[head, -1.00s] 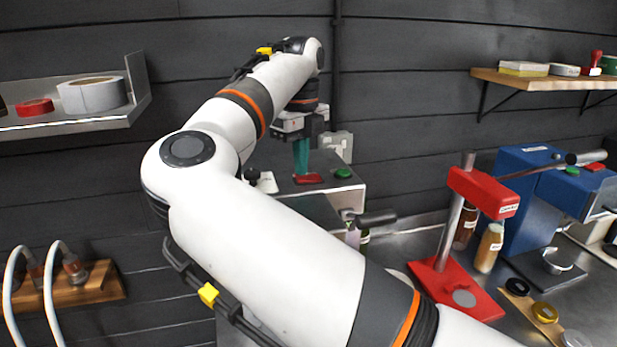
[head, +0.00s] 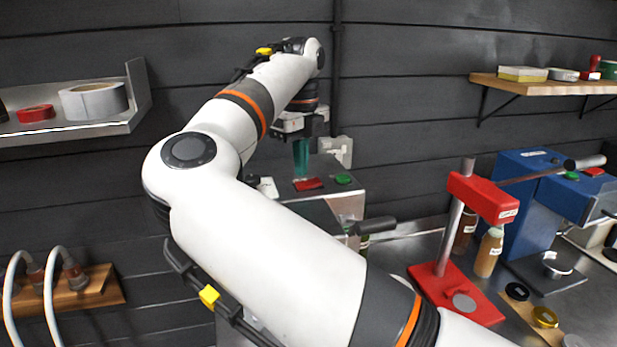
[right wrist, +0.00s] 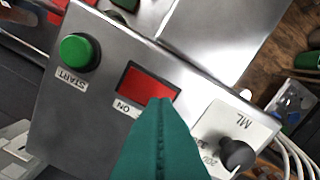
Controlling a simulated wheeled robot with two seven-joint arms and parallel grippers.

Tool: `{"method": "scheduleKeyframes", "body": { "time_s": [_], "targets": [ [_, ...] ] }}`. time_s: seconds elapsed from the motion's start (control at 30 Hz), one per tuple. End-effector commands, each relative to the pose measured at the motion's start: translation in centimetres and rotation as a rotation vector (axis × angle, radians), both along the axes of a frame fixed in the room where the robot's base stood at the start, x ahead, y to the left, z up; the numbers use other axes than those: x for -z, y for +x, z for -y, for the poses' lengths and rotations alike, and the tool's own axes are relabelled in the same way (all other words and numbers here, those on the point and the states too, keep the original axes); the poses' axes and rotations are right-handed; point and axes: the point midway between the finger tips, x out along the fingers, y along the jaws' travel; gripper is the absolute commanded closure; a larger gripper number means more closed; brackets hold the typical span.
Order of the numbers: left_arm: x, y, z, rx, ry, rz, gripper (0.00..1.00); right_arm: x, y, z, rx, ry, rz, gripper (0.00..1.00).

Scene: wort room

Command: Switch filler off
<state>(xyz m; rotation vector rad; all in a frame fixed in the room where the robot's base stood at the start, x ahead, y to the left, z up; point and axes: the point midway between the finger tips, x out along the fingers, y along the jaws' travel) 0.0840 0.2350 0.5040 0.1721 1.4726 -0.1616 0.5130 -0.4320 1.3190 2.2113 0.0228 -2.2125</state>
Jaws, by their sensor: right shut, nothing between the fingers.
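The filler is a grey metal box (head: 345,205), partly hidden behind my right arm. Its top carries a red rocker switch (head: 308,184) and a green button (head: 343,180). In the right wrist view the red switch (right wrist: 148,86) has an "ON" label beside it, and the green button (right wrist: 79,51) is labelled START. A black knob (right wrist: 236,154) sits on a white ML plate. My right gripper (head: 302,172) is shut and empty, its teal fingers pointing down just above the switch. In the wrist view the fingertips (right wrist: 160,102) overlap the switch's edge; contact and rocker tilt are unclear. My left gripper is out of view.
A red press (head: 484,195), bottles (head: 489,252) and a blue machine (head: 525,200) stand to the right on the steel bench. A wall shelf (head: 540,84) is at upper right, a metal shelf (head: 80,128) at upper left. White hoses (head: 48,290) hang at lower left.

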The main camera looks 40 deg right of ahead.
Motion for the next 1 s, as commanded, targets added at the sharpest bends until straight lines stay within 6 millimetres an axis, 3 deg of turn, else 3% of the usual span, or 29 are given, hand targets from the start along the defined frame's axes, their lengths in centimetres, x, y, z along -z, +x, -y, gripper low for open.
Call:
{"method": "scheduleKeyframes", "body": {
  "time_s": [0.57, 1.0],
  "targets": [
    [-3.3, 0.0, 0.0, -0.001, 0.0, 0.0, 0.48, -4.9, 0.0, 0.0, 0.0, -0.001, 0.001, 1.0],
    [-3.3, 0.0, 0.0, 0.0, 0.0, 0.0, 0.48, -5.0, 0.0, 0.0, 0.0, -0.001, 0.0, 1.0]
  ]
}}
